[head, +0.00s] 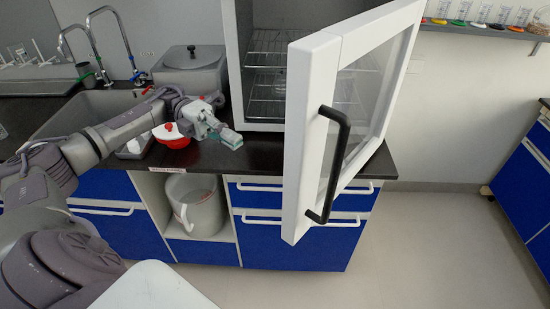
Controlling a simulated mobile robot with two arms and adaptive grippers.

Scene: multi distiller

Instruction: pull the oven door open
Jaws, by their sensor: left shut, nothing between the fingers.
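The white oven (234,60) stands on the dark counter with wire racks inside. Its door (312,130), white-framed with a glass pane, stands open and swung out toward me past the counter's front edge. The black handle (341,150) is on the door's outer face, at the right of its near edge. My left gripper (235,139) is shut and empty above the counter's front edge, left of the door and apart from it and the handle. My right gripper is not in view.
A red-and-white object (172,136) sits on the counter under my left arm. A sink (95,105) and a grey box (190,66) are at left. Bare floor (430,240) lies right of the counter.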

